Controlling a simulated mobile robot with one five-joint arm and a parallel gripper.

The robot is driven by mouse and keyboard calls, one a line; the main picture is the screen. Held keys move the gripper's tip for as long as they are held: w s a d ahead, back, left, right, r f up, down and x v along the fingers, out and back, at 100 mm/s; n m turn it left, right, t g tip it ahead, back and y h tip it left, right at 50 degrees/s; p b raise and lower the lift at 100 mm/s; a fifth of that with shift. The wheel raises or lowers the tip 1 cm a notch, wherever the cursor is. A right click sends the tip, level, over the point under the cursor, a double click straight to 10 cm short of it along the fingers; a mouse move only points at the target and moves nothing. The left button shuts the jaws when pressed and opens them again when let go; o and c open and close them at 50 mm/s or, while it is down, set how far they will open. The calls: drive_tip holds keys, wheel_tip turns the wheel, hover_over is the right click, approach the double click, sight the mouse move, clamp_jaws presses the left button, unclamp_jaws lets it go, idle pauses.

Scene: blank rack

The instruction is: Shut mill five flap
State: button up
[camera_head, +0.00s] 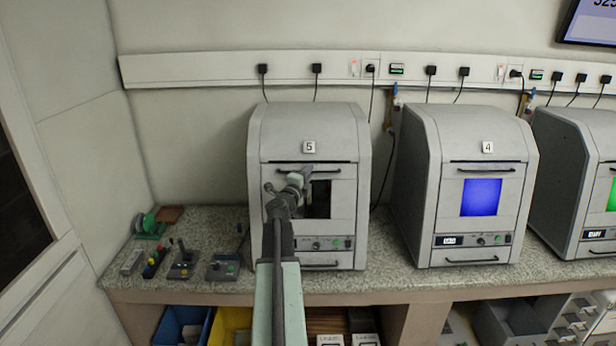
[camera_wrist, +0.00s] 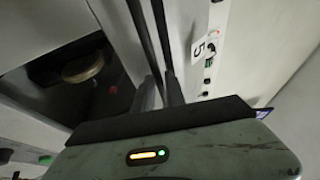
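Mill five (camera_head: 258,190) is the grey cabinet at the left end of the row, with a "5" label (camera_head: 309,147) that also shows in the wrist view (camera_wrist: 205,46). Its flap (camera_head: 348,200) has a dark bar handle (camera_head: 328,171) near the top and a dark window (camera_head: 320,205). The handle sits just below the top seam, much as on mill four; whether the flap is fully flush I cannot tell. My gripper (camera_head: 305,172) is at the handle, hiding part of it and the window. In the wrist view the fingers (camera_wrist: 162,92) are close together beside a dark bar; their grip is unclear.
Mill four (camera_head: 410,190), with a blue window, stands to the right, and another mill with a green window beyond it. Small control boxes (camera_head: 222,266) and tools lie on the speckled counter (camera_head: 205,220) at left. Blue and yellow bins sit below the counter.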

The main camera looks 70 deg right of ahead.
drive_tip(key=shift+o, duration=0.9)
drive_tip(key=a, duration=0.7)
drive_tip(key=shift+a+f+b, duration=0.25)
drive_tip(key=shift+a+b, duration=0.05)
drive_tip(key=shift+a, duration=0.1)
drive_tip(key=shift+w, duration=0.1)
